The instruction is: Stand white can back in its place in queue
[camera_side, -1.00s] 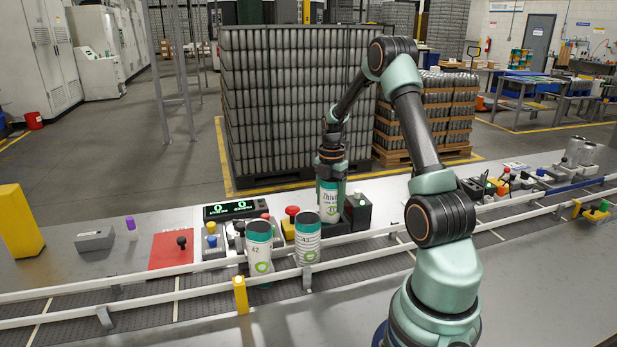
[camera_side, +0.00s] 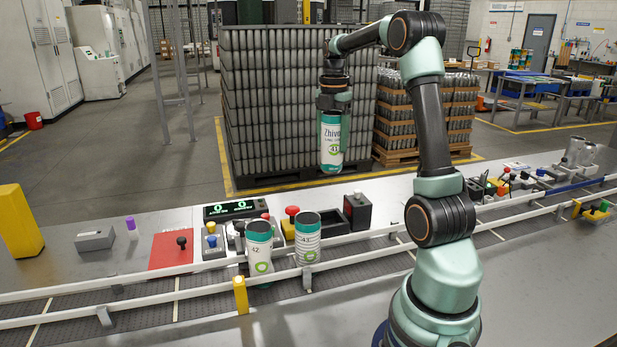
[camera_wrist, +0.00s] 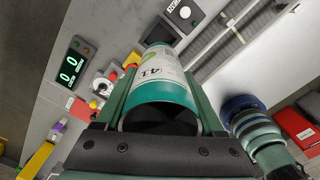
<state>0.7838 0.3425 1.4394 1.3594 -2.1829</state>
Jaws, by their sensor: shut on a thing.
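The white can (camera_side: 331,143), with teal bands and marked 41, is held upright in the air by my gripper (camera_side: 333,104). My gripper is shut on the can's upper end. In the wrist view the can (camera_wrist: 162,85) sits between the two fingers (camera_wrist: 160,105). Two similar cans stand upright on the conveyor between its rails: can 42 (camera_side: 259,248) and can 43 (camera_side: 307,240), side by side. The held can is above and behind them, apart from everything below.
The conveyor (camera_side: 140,303) has white rails (camera_side: 130,278) and free belt on both sides of the two cans. A black open holder (camera_side: 333,222) and a dark box with a white button (camera_side: 357,211) stand behind the rail. Buttons and a lit display (camera_side: 229,210) are near.

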